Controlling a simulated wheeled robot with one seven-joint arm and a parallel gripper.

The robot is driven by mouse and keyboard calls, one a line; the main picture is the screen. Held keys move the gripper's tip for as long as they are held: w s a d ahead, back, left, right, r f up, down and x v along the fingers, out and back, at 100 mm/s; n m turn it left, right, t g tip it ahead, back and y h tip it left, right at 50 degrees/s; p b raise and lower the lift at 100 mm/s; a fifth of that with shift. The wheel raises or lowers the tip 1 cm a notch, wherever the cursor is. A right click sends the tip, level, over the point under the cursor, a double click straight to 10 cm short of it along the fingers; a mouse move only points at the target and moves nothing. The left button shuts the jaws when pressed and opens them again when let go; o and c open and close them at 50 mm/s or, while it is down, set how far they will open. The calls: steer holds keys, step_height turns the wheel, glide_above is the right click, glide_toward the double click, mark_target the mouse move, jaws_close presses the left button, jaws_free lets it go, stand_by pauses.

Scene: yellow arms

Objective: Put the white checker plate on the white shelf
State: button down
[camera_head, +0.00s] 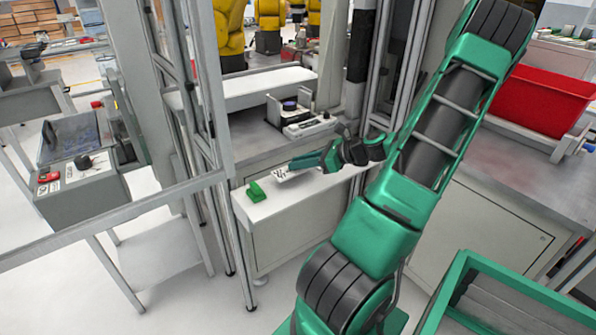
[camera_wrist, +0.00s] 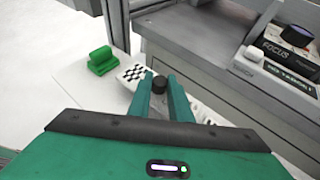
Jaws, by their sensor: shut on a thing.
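The white checker plate (camera_head: 283,174) has a black checker pattern and is at my gripper's tip, over the white shelf (camera_head: 270,209). In the wrist view the plate (camera_wrist: 133,74) shows its patterned corner to the left of the fingers, with more white to their right. The fingers hide the plate's middle. I cannot tell whether the plate touches the shelf.
A green block (camera_head: 256,191) stands on the shelf's left end, close to the plate; it also shows in the wrist view (camera_wrist: 102,61). A device with a dark knob (camera_head: 290,105) and a white box (camera_head: 310,127) sit on the grey counter behind. Metal posts (camera_head: 205,140) stand at the left.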

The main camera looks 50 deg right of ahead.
mark_target(300, 170)
steer(key=shift+f, duration=1.55)
steer(key=c, duration=1.6)
jaws_free()
steer(key=shift+f, duration=0.1)
